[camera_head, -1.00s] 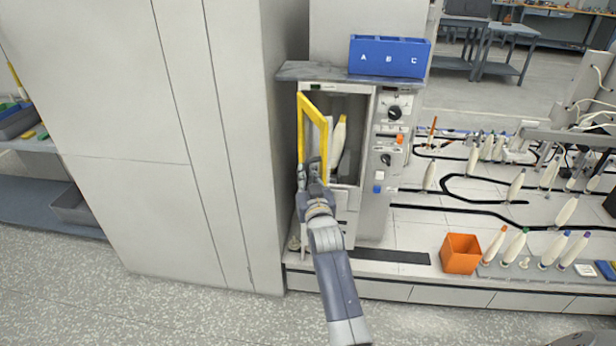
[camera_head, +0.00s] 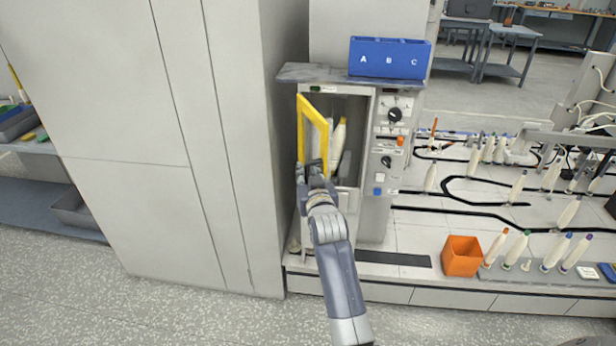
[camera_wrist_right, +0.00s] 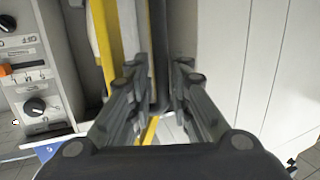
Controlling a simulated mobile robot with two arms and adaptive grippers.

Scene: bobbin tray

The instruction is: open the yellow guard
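The yellow guard (camera_head: 302,128) is a frame on the grey machine's opening, standing partly swung out at the opening's left side. The right part of the opening is uncovered, and pale bobbins (camera_head: 338,138) show inside. My right gripper (camera_head: 312,168) is at the guard's lower part. In the right wrist view its fingers (camera_wrist_right: 158,78) are apart, one on each side of a dark upright bar (camera_wrist_right: 160,45). A yellow guard bar (camera_wrist_right: 106,40) stands left of the fingers. I cannot tell whether the fingers touch the dark bar. My left gripper is out of view.
A tall grey cabinet (camera_head: 215,150) stands close on the left. The machine's control panel (camera_head: 393,135) is right of the opening. A blue A-B-C bin (camera_head: 390,57) sits on top. An orange box (camera_head: 462,256) and several bobbins stand on the right.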

